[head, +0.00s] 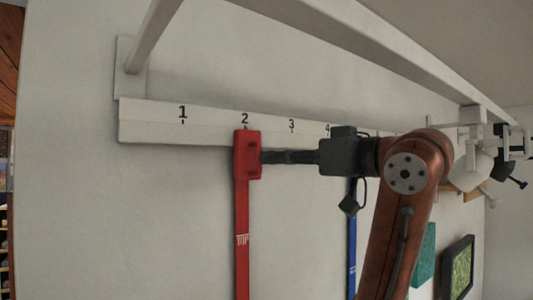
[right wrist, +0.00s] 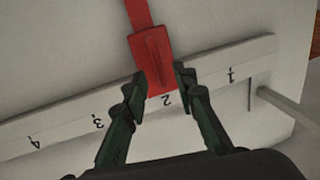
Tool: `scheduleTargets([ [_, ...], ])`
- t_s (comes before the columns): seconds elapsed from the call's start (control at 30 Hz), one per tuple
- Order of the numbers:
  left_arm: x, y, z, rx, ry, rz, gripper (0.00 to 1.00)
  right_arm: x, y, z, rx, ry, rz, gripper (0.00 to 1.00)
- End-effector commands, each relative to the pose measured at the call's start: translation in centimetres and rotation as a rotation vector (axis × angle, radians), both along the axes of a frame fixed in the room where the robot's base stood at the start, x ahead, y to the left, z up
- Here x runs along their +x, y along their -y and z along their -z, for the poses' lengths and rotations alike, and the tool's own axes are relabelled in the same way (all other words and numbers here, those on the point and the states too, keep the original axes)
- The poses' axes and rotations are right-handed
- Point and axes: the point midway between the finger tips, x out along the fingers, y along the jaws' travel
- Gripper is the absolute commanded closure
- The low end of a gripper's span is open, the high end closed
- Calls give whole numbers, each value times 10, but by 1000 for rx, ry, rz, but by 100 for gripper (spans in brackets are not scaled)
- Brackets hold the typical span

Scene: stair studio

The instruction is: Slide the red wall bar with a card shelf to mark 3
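The red wall bar (head: 242,215) hangs from a white rail (head: 150,133) with its block (head: 254,150) at mark 2. White lettering reading TOP is on the bar. Mark 3 (head: 291,125) is to the right along the rail. My right gripper (head: 264,157) reaches in from the right, its tips at the block. In the right wrist view the fingers (right wrist: 161,82) stand apart, one on each side of the red block (right wrist: 152,62); whether they touch it is unclear. No card shelf shows clearly. My left gripper is out of view.
A blue bar (head: 352,240) hangs further right, partly behind my arm. White beams (head: 375,45) run above the rail. A green panel (head: 424,255) and a framed picture (head: 457,268) are on the wall at lower right. The rail between marks 2 and 3 looks clear.

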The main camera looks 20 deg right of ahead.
Motion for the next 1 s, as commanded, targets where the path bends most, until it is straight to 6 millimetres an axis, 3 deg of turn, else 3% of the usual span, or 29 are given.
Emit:
scheduleTargets([
  [0.2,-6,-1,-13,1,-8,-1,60,25,-15,0,-2,-5,-1,74],
  [0.47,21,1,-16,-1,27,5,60,31,-18,1,-1,-1,2,74],
  [0.6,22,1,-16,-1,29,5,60,31,-17,1,-1,-2,2,75],
  [1.0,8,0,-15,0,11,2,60,30,-16,1,-1,-2,4,100],
])
